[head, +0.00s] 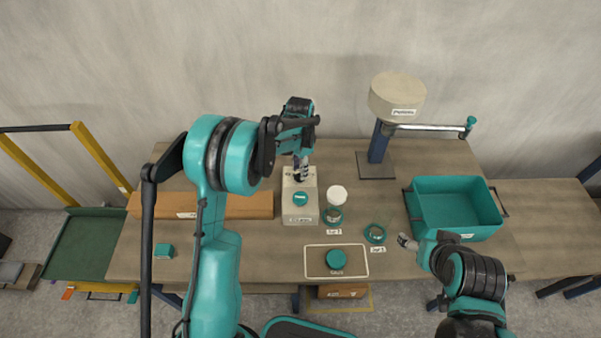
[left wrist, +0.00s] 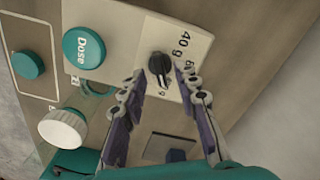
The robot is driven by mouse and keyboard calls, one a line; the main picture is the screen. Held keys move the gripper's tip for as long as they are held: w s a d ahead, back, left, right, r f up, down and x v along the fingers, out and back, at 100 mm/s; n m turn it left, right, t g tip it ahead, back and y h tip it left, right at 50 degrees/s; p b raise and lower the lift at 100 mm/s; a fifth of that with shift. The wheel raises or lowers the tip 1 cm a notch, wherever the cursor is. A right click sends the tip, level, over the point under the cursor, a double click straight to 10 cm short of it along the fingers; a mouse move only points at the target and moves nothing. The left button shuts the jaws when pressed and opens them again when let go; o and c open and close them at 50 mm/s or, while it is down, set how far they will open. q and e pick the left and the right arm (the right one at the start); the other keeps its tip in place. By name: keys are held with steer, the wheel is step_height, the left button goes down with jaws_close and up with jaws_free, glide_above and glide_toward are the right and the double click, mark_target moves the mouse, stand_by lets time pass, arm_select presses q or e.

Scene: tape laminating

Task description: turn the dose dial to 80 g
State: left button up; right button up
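The pale dosing machine (head: 300,212) stands on the table, with a teal Dose button (left wrist: 84,47). The black dose dial (left wrist: 160,63) shows in the left wrist view on the machine's pale face. Beside it I read "40 g" and part of another mark; the finger hides the rest. I cannot tell for sure which mark the dial points at. My left gripper (left wrist: 164,78) is open, its fingertips on either side of the dial; I cannot tell if they touch it. My right gripper (head: 404,241) is over the table's right part, too small to judge.
A white-lidded jar (head: 337,195) and a glass jar (head: 375,233) stand right of the machine. A teal button on a pale panel (head: 336,261) lies in front. A teal crate (head: 456,205) is at right, a stand with a drum (head: 397,97) behind, a long box (head: 235,206) at left.

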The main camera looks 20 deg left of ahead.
arm_select(q)
steer(key=shift+f, duration=0.8)
jaws_close()
steer(key=shift+n, duration=0.4)
steer(key=n, duration=0.4)
steer(key=shift+n+b, duration=0.35)
steer(key=shift+n, duration=0.05)
steer(key=n, duration=0.6)
